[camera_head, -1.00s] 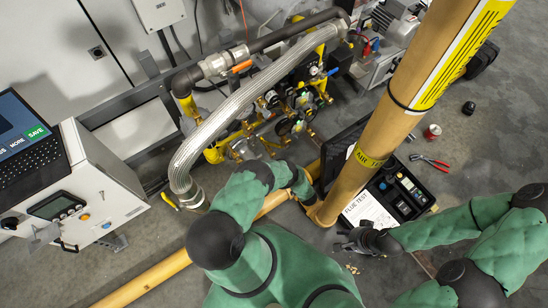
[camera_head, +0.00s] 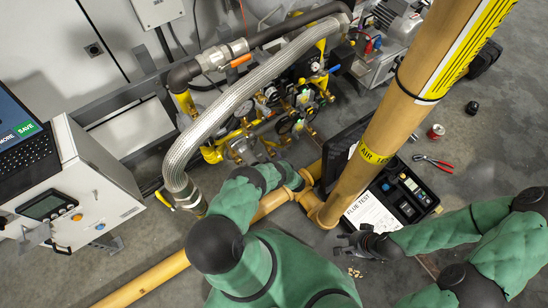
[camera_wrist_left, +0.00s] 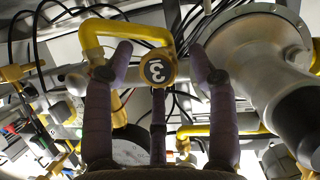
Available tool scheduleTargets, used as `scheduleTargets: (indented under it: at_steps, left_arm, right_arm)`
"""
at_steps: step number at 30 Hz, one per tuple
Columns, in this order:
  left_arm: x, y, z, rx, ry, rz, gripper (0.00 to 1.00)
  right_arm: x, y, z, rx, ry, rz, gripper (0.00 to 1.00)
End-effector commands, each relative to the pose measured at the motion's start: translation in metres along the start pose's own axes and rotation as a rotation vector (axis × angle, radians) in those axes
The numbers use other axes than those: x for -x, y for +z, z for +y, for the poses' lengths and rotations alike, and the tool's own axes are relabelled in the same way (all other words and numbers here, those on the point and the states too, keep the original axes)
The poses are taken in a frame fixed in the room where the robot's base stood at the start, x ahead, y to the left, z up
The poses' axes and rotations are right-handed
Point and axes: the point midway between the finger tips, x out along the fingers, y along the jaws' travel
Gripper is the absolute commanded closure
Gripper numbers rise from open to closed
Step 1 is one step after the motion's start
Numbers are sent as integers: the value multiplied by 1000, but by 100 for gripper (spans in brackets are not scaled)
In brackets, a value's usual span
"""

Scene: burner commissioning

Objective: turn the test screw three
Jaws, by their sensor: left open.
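In the left wrist view, a round dark cap with a white 3 (camera_wrist_left: 156,70) sits in a yellow fitting at the end of a bent yellow pipe (camera_wrist_left: 112,28). The 3 appears turned. My left gripper (camera_wrist_left: 158,52) is open, with its purple-grey fingers apart on both sides of the cap and a further finger below it. I cannot tell whether any finger touches it. In the head view, my left arm reaches toward the valve manifold (camera_head: 290,112), and the fingertips are hard to make out. My right gripper (camera_head: 346,242) hangs over the floor, apparently empty.
A braided hose (camera_head: 215,128) arches over the manifold's left side. A tan upright pipe (camera_head: 385,130) stands close on the right, beside the flue test case (camera_head: 415,195). A white cabinet (camera_head: 85,165) is at left. Red pliers (camera_head: 433,162) and a can (camera_head: 436,131) lie on open floor.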

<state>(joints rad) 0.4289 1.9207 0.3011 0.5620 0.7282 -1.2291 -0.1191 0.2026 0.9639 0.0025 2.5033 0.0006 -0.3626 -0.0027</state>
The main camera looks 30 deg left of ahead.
Motion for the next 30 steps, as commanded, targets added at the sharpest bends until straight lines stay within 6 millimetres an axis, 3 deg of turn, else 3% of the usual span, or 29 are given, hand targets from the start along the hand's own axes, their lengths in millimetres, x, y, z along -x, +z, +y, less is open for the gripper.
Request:
scheduleTargets:
  at_steps: [9, 15, 23, 30]
  left_arm:
    - [-2, -1, 0, 0, 0, 0, 42]
    - [-2, -1, 0, 0, -1, 1, 96]
    - [-3, -2, -2, 37, 10, 4, 97]
    - [-4, -3, -4, 212, 82, 7, 97]
  right_arm:
    - [0, 0, 0, 0, 0, 0, 60]
    - [0, 0, 0, 0, 0, 0, 60]
    - [0, 0, 0, 0, 0, 0, 60]
    - [0, 0, 0, 0, 0, 0, 60]
